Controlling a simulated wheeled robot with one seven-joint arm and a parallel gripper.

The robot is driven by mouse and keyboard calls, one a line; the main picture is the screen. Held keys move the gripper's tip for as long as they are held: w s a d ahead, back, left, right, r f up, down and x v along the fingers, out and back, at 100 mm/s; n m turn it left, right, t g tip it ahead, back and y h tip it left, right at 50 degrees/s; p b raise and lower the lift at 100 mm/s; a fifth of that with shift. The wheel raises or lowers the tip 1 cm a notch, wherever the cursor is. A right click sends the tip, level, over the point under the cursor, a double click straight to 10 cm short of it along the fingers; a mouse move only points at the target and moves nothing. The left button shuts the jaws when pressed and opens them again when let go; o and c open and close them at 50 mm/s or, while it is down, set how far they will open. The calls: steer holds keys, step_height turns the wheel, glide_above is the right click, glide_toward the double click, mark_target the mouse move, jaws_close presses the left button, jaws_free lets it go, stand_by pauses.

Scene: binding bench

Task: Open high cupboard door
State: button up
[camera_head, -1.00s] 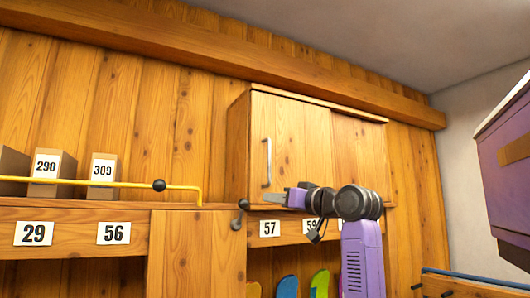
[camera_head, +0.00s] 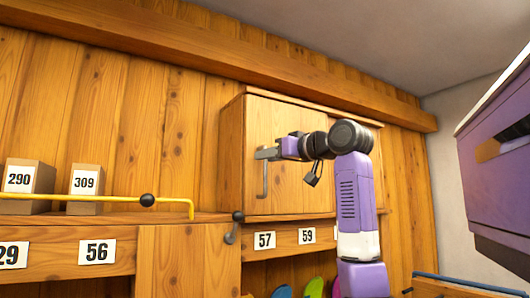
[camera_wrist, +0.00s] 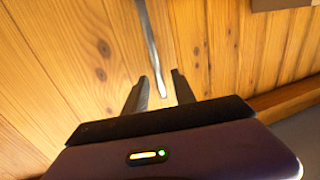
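The high wooden cupboard (camera_head: 232,150) hangs on the plank wall in the head view. Its left door (camera_head: 300,197) is shut and carries an upright grey metal handle (camera_head: 266,182). My gripper (camera_head: 262,154) is at the handle's upper part and hides some of it. In the wrist view my gripper (camera_wrist: 160,76) is open, with its two fingers apart. There the handle (camera_wrist: 152,45) runs down between the fingertips, seen against the door's wood (camera_wrist: 75,50). I see no finger closed on the handle. My arm covers part of the cupboard's right side.
A yellow rail (camera_head: 120,198) with a black knob runs along the shelf below left, before boxes numbered 290 (camera_head: 22,180) and 309 (camera_head: 86,182). A thick beam (camera_head: 250,58) crosses above the cupboard. A purple box-like body (camera_head: 495,150) stands at the right edge.

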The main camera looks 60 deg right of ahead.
steer(key=shift+x, duration=0.85)
jaws_close()
stand_by(0.8)
